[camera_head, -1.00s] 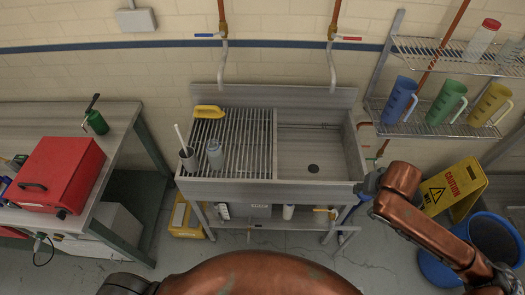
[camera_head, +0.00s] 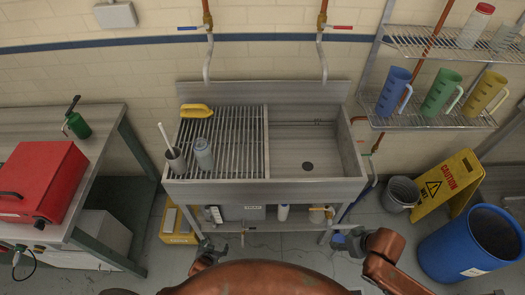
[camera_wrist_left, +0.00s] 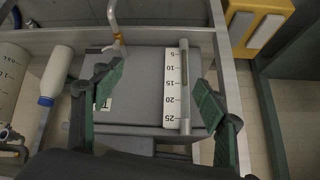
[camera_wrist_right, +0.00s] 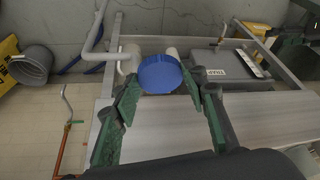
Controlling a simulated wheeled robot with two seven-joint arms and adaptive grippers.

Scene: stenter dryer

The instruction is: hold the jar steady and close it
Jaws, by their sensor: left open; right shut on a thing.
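A grey-blue jar (camera_head: 203,152) stands upright on the ribbed drainer of the sink unit, beside a grey cup (camera_head: 176,160) holding a white stick. My right gripper (camera_head: 354,241) is right of and below the sink front, shut on a round blue lid (camera_wrist_right: 160,74); the lid (camera_head: 340,239) also shows in the head view. My left gripper (camera_head: 206,252) is low in front of the sink unit, well below the jar. In the left wrist view its fingers (camera_wrist_left: 160,85) are spread and empty. The jar is not in either wrist view.
The empty sink basin (camera_head: 307,150) lies right of the drainer. A yellow brush (camera_head: 196,111) lies at the drainer's back. A bench with a red box (camera_head: 42,180) is left. A blue barrel (camera_head: 462,247) and yellow caution sign (camera_head: 447,187) stand right.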

